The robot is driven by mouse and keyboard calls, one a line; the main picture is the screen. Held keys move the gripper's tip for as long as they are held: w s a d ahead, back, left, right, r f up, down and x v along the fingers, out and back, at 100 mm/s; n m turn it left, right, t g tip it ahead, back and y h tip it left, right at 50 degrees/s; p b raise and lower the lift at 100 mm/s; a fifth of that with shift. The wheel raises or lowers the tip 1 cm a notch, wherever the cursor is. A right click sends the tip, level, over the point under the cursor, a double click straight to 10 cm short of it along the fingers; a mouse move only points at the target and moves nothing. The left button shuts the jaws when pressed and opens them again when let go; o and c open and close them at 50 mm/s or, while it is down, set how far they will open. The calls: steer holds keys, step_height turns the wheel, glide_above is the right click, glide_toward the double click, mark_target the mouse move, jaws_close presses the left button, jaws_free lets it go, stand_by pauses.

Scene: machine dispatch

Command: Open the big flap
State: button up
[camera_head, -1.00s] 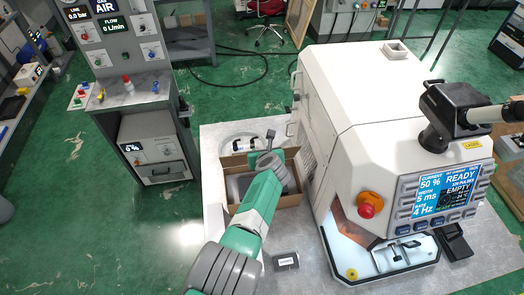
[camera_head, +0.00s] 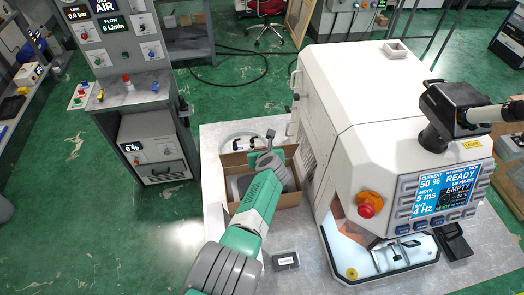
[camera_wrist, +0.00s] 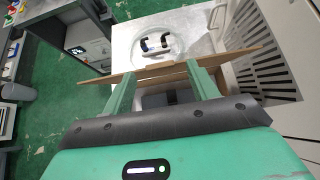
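The white laser machine (camera_head: 385,85) stands on the grey table at the right in the head view. A pale handle (camera_head: 294,72) shows on its left side; its vented side wall (camera_wrist: 262,50) and a handle (camera_wrist: 217,16) show in the wrist view. I cannot tell for certain which panel is the big flap. No panel there looks clearly swung out. My gripper (camera_wrist: 163,82) shows two green fingers spread apart with nothing gripped. It points over an open cardboard box (camera_head: 232,160), whose edge (camera_wrist: 225,58) crosses near the fingertips.
A clear ring-shaped tray with dark-ended parts (camera_wrist: 158,42) lies behind the box. A small dark labelled box (camera_head: 286,261) lies on the table (camera_head: 213,140). A control cabinet (camera_head: 125,75) stands left. A microscope eyepiece (camera_head: 455,105) juts from the machine. Green floor between is clear.

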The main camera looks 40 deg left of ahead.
steer(key=p+v, duration=0.5)
steer(key=v, duration=0.2)
steer(key=shift+s+d+r, duration=0.2)
steer(key=shift+d+r, duration=0.05)
stand_by(0.3)
